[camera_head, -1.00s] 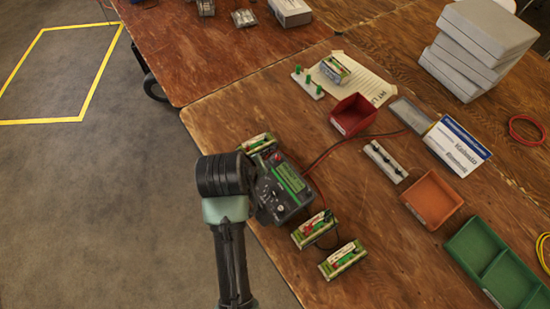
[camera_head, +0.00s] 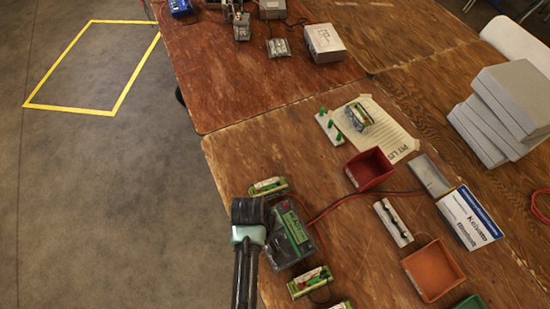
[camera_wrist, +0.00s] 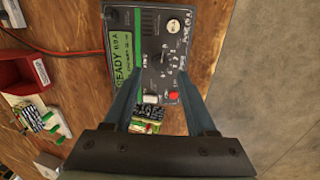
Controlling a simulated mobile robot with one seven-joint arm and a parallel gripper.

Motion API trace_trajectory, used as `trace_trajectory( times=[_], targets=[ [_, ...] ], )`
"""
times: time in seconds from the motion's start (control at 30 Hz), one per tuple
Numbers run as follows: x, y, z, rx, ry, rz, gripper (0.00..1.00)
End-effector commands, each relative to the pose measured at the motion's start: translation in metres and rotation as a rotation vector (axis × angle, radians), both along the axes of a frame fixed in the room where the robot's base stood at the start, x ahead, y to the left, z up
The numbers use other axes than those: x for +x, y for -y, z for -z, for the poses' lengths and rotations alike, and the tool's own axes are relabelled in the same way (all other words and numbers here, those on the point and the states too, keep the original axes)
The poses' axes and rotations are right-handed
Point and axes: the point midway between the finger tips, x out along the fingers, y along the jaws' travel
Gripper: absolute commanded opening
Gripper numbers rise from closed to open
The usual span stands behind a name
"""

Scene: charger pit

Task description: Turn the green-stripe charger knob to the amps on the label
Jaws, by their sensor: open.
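The dark charger (camera_head: 285,245) with a green strip sits at the left edge of the near table, beside my gripper in the head view. In the wrist view the charger (camera_wrist: 170,20) fills the top, its green strip (camera_wrist: 122,50) reading "READY 0.0 A". The small dark knob (camera_wrist: 165,57) sits on its face amid dial marks; its pointer direction is too small to tell. My gripper (camera_wrist: 160,72) is open, its fingers either side of the knob area, with no clear grip on it. A battery pack (camera_wrist: 150,113) shows between the fingers; its label is unreadable.
More labelled packs (camera_head: 310,281) lie near the charger. A red bin (camera_head: 368,168), an orange bin (camera_head: 434,270), a white strip with dark posts (camera_head: 393,222) and a paper sheet (camera_head: 395,143) lie to the right. Red wires run right from the charger.

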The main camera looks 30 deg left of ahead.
Motion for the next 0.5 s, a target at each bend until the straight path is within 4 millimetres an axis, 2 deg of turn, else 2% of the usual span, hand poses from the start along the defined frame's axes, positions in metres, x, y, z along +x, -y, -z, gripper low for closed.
trace_trajectory(
  times=[0.1,0.2,0.5],
  targets=[
    [0.002,0.002,0.019,-0.001,-0.002,0.0,0.57],
    [0.004,0.003,0.029,-0.001,-0.001,0.001,0.57],
    [0.006,0.005,0.041,0.001,0.002,0.002,0.57]
  ],
)
